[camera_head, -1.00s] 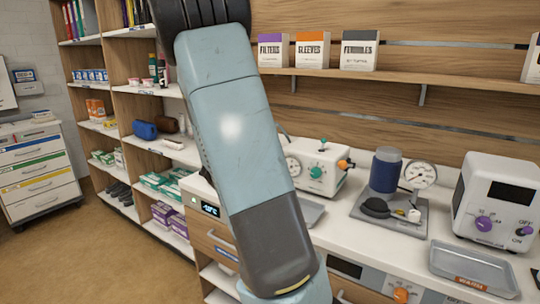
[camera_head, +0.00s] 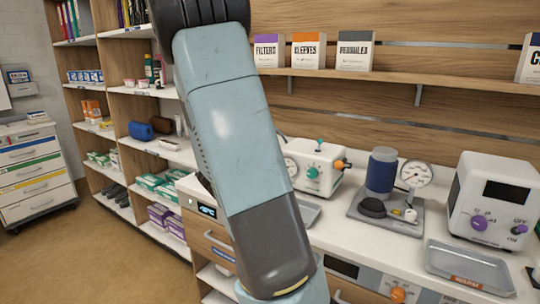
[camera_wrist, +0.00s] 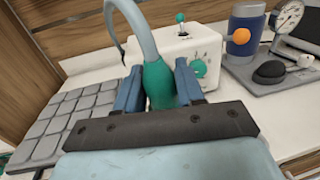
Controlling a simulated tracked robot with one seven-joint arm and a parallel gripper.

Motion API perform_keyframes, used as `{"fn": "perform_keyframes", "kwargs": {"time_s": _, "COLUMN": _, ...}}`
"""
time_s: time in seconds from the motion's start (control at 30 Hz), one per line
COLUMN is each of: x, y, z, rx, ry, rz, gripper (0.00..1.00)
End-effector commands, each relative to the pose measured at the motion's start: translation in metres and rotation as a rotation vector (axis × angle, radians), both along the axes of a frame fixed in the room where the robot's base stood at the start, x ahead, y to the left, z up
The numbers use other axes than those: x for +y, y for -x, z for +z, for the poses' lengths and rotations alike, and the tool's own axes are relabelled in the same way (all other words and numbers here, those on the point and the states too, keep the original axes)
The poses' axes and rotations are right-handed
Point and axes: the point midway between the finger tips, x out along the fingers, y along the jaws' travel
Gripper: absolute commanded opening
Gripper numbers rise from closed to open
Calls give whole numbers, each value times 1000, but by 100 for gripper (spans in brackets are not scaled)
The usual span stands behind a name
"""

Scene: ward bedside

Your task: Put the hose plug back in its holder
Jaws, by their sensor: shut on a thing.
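In the wrist view, my gripper (camera_wrist: 158,88) is shut on a green hose plug (camera_wrist: 158,80). The plug sits between the two blue fingers. A grey-blue hose (camera_wrist: 135,22) runs up from the plug and curves over to the left. Behind the plug stands a white box unit (camera_wrist: 170,45) with a green knob and a green-tipped lever; this unit also shows in the head view (camera_head: 318,178). In the head view my arm hides my gripper and the plug. I cannot make out the plug's holder in either view.
A grey segmented pad (camera_wrist: 65,125) lies on the counter left of my gripper. Right of the white unit are a blue cylinder (camera_head: 381,175), a gauge (camera_head: 416,174), a white device with purple knobs (camera_head: 492,205) and a metal tray (camera_head: 468,268). A shelf (camera_head: 400,78) runs above.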

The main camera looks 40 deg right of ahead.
Motion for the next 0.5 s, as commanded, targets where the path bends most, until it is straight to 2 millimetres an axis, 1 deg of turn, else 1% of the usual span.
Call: {"fn": "perform_keyframes", "kwargs": {"time_s": 0.5, "x": 0, "y": 0, "z": -25, "rx": 1, "ry": 0, "rz": 0, "gripper": 8}}
